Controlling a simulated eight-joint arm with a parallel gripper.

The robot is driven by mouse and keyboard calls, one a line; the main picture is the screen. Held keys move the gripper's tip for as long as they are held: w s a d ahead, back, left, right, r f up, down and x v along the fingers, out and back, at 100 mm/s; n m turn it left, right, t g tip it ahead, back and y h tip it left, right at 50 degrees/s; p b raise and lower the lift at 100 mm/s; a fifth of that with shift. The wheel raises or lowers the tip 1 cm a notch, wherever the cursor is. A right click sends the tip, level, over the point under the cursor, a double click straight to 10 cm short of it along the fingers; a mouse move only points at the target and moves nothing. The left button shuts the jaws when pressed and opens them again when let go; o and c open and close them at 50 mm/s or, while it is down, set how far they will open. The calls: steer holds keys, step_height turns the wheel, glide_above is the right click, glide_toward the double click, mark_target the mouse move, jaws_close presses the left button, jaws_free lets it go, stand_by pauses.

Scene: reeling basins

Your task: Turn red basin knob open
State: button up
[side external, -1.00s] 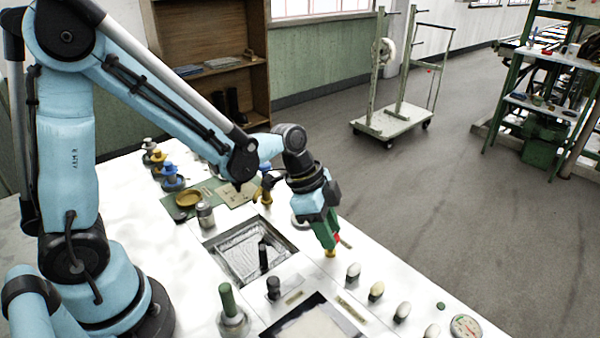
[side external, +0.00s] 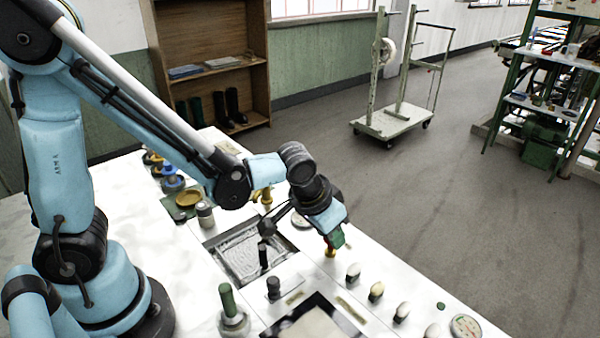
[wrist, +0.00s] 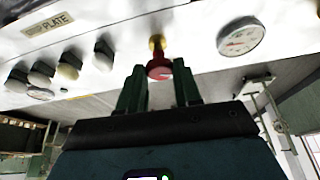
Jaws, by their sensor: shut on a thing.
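The red knob (wrist: 159,68) sits on a brass stem (wrist: 157,43) and shows between my fingertips in the wrist view. My gripper (wrist: 160,88) has one green finger on each side of the knob, shut on it. In the side external view my gripper (side external: 335,238) is at the right edge of the white bench, over the brass stem (side external: 330,252). There the gripper mostly hides the knob. How far the knob is turned cannot be told. A metal-lined basin (side external: 222,265) is set in the bench to the left of my gripper.
Several pale knobs (side external: 376,291) line the bench edge toward a round gauge (side external: 465,326). Black-handled posts (side external: 273,287) and a green-handled post (side external: 228,300) stand by the basins. A gold fitting (side external: 266,197) stands behind. The floor beyond the bench is clear up to a cart (side external: 390,122).

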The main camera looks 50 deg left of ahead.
steer(key=n+y, duration=0.1)
steer(key=n, duration=0.4)
steer(key=shift+d+y, duration=0.2)
steer(key=shift+y, duration=0.2)
steer(key=shift+g, duration=0.3)
steer(key=o, duration=1)
steer(key=shift+o, duration=0.2)
steer(key=v, duration=1.2)
